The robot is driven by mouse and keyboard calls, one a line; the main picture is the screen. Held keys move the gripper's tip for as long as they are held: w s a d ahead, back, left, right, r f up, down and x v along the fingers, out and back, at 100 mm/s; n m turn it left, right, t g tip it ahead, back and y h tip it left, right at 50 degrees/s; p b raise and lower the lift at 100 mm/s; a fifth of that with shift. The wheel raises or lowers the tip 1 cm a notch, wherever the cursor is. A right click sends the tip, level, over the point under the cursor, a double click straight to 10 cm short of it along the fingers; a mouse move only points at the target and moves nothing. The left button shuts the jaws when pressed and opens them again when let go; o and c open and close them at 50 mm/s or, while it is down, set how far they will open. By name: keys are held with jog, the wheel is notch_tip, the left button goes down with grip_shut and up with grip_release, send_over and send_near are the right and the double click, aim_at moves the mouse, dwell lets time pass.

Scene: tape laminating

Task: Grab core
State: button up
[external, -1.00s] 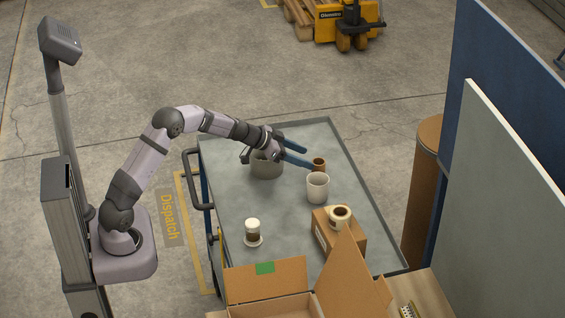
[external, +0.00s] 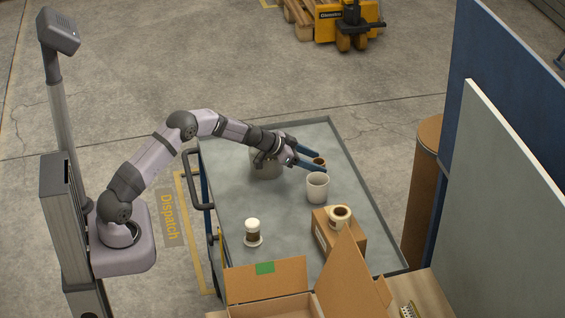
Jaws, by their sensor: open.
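The core, a small brown tube (external: 320,162), stands upright on the grey cart top (external: 225,185), toward its far right side. My gripper (external: 317,160) is open, with its two blue fingers pointing right. The fingertips are at the core in the picture, one at its upper side and one at its lower side. The fingers partly cover the core, and I cannot tell whether they touch it or are still above it.
A white cup (external: 317,187) stands just below the core. A grey round container (external: 265,168) is under my wrist. A tape roll (external: 340,215) sits on a small carton (external: 347,240). A lidded cup (external: 253,231) stands left of it, and an open box (external: 265,288) is in front.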

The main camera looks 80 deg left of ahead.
jog(key=shift+c, duration=0.3)
jog(key=c, duration=1)
jog(key=shift+c, duration=0.2)
jog(key=shift+r, duration=0.25)
jog(key=shift+r, duration=0.55)
notch_tip(320, 180, up, 2)
jog(key=shift+r, duration=0.1)
jog(key=s+d+b, duration=0.1)
jog(key=s+b, duration=0.2)
jog(key=s, duration=0.1)
jog(key=s+d+b, duration=0.2)
jog(key=s+b, duration=0.2)
jog(key=s, duration=0.1)
jog(key=s+d+b, duration=0.2)
jog(key=s+b, duration=0.1)
jog(key=s, duration=0.2)
jog(key=shift+f, duration=0.2)
jog(key=shift+s+d+b, duration=0.3)
jog(key=shift+s, duration=0.45)
jog(key=shift+s+d+b, duration=0.25)
jog(key=shift+s+b, duration=0.05)
jog(key=shift+s, duration=0.4)
